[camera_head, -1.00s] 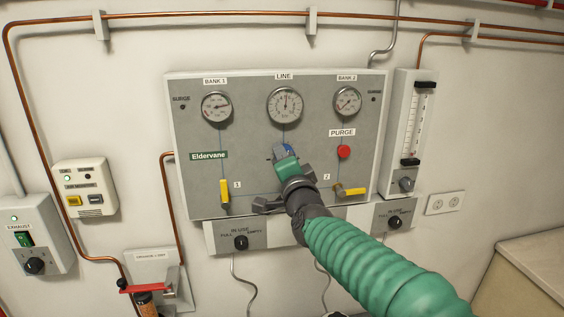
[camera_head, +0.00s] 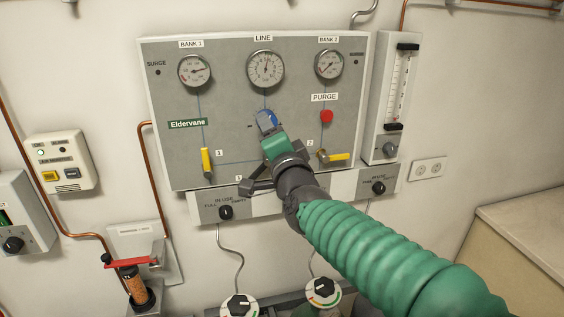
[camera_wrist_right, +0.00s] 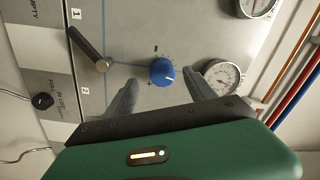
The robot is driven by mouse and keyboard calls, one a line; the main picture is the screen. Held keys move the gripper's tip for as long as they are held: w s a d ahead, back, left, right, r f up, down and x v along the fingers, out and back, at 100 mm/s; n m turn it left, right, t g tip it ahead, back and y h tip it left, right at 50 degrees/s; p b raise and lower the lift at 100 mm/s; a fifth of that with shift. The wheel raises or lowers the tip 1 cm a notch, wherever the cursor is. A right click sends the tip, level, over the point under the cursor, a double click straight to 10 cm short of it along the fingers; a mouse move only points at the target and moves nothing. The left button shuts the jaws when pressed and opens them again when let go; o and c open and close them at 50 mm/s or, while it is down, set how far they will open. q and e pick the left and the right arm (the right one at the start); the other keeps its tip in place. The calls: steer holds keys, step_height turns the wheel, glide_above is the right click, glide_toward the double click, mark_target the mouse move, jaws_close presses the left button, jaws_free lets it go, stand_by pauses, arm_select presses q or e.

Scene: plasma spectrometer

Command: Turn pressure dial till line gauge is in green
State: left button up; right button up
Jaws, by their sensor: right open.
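The blue pressure dial (camera_head: 271,117) is on the grey panel below the LINE gauge (camera_head: 266,69), partly hidden by my right gripper (camera_head: 266,127). In the right wrist view the dial (camera_wrist_right: 162,72) shows whole, with a white pointer mark. My right gripper's two fingers (camera_wrist_right: 163,93) are open, one on either side of the dial in the picture, with clear gaps; contact is not visible. The LINE gauge needle points roughly up; its coloured zones are too small to read. The LINE gauge (camera_wrist_right: 221,77) also shows in the wrist view, partly behind a finger. My left gripper is not in view.
The BANK 1 gauge (camera_head: 194,70) and BANK 2 gauge (camera_head: 328,64) flank the LINE gauge. A red PURGE button (camera_head: 326,116) and yellow levers (camera_head: 206,162) (camera_head: 337,157) are near my right gripper. A flowmeter (camera_head: 394,100) stands right of the panel.

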steer(key=b+v, duration=0.2)
steer(key=v, duration=0.9)
steer(key=shift+s+d, duration=0.2)
steer(key=shift+d, duration=0.05)
steer(key=s+d+f+n+g+h, duration=0.1)
steer(key=d+f+n+g, duration=0.15)
steer(key=f, duration=0.75)
steer(key=s+d+f+n+g, duration=0.2)
steer(key=d+f+g, duration=0.1)
steer(key=f, duration=0.7)
steer(key=s+d+f+n+g+h, duration=0.1)
steer(key=d+f+n+g, duration=0.15)
steer(key=f, duration=0.75)
steer(key=s+d+f+n+g+h, duration=0.1)
steer(key=s+d+f+n+g, duration=0.1)
steer(key=s+f, duration=0.5)
steer(key=s+d+f+n+g, duration=0.2)
steer(key=s+d+f+g, duration=0.3)
steer(key=s+f, duration=0.3)
steer(key=shift+s+d+f+h, duration=0.25)
steer(key=shift+s+d+h, duration=0.15)
steer(key=shift+s+d, duration=0.35)
